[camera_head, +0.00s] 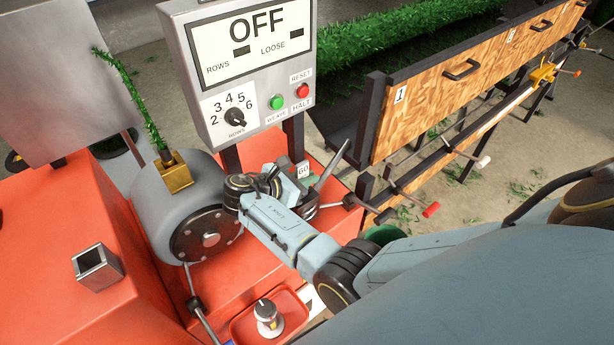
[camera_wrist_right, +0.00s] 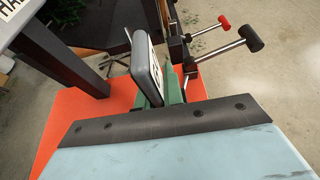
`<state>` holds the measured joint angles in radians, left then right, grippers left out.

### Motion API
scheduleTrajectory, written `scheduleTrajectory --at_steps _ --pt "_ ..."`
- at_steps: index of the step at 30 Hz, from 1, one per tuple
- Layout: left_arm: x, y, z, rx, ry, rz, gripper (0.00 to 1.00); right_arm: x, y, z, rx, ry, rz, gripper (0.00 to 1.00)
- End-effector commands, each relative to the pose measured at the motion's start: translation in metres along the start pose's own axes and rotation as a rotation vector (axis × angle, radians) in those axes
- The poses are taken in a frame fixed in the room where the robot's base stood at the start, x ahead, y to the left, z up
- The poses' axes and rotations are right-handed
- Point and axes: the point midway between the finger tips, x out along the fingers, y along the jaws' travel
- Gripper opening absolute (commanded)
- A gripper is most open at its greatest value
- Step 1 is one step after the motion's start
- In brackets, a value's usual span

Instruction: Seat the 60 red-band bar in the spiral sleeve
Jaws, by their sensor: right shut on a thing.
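My right gripper (camera_head: 268,186) reaches in from the right and is shut beside the grey drum's dark flange (camera_head: 207,236). Its fingertips and what they hold are hidden by its own body and dark parts around it. In the right wrist view the pale blue housing fills the bottom and the fingers do not show. A green bracket with a small white label plate (camera_head: 303,171) is close beyond the gripper; the plate also shows in the right wrist view (camera_wrist_right: 149,70). I cannot make out a red band or tell which part is the spiral sleeve. My left gripper is not in view.
A control box (camera_head: 245,75) reading OFF stands behind on dark posts. A brass block (camera_head: 175,175) on the drum has a green garland rising from it. A red tray (camera_head: 240,328) holds a silver-topped part (camera_head: 267,316). Rods with a red handle (camera_head: 431,209) jut out at right.

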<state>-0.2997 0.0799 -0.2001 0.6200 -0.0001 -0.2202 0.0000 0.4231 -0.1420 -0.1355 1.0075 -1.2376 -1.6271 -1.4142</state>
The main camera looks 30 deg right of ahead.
Motion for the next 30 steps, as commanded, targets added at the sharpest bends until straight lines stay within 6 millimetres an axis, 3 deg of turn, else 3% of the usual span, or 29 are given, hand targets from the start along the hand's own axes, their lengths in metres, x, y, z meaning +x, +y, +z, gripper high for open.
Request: scheduleTrajectory --at_steps 30 --pt "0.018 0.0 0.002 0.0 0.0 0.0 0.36 0.01 0.001 -0.023 0.002 -0.002 0.001 0.0"
